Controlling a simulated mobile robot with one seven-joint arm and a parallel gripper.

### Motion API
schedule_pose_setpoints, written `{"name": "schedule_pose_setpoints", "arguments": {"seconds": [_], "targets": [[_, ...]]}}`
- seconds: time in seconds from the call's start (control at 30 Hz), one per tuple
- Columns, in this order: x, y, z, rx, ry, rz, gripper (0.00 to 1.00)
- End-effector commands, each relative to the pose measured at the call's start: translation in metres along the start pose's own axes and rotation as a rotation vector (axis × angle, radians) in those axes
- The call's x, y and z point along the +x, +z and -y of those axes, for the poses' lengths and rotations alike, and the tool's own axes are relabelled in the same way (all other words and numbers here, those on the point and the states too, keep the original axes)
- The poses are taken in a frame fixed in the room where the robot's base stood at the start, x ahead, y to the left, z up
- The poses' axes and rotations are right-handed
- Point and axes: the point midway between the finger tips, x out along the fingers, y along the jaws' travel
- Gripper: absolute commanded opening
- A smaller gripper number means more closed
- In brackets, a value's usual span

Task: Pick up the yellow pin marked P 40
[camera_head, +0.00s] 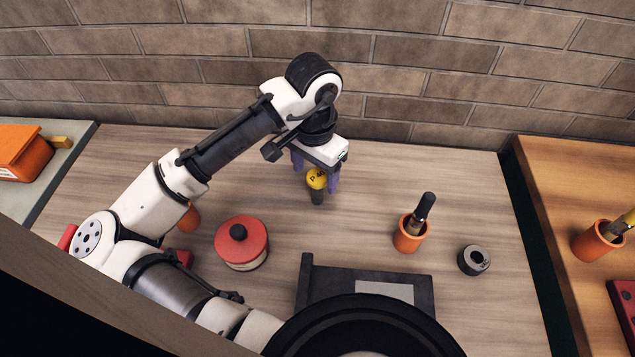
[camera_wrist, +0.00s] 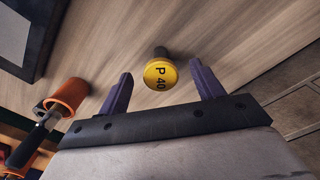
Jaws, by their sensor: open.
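The yellow pin marked P 40 (camera_head: 316,179) stands on the wooden bench near the brick wall, with a round yellow head and a dark shank below. My gripper (camera_head: 316,172) is above and around the pin from the wall side. In the wrist view my gripper's purple fingers (camera_wrist: 162,84) are spread apart, with the pin's head between and slightly beyond them. Clear gaps show on both sides of the head there. I cannot tell how far down the fingers reach along the shank.
A red-lidded tin (camera_head: 241,243) stands left of the pin. An orange cup (camera_head: 410,234) with a dark-handled tool and a grey ring (camera_head: 474,260) stand to the right. A dark tray (camera_head: 308,285) lies in front. The brick wall (camera_head: 410,90) rises close behind my gripper.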

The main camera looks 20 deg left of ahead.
Motion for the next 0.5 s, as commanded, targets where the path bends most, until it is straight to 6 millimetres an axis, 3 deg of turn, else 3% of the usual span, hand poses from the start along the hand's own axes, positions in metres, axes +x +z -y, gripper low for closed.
{"name": "schedule_pose_setpoints", "arguments": {"seconds": [0.3,0.5], "targets": [[0.04,-0.007,-0.001,-0.001,0.001,0.002,0.67],[0.044,-0.007,-0.001,-0.001,0.0,0.0,0.67]]}}
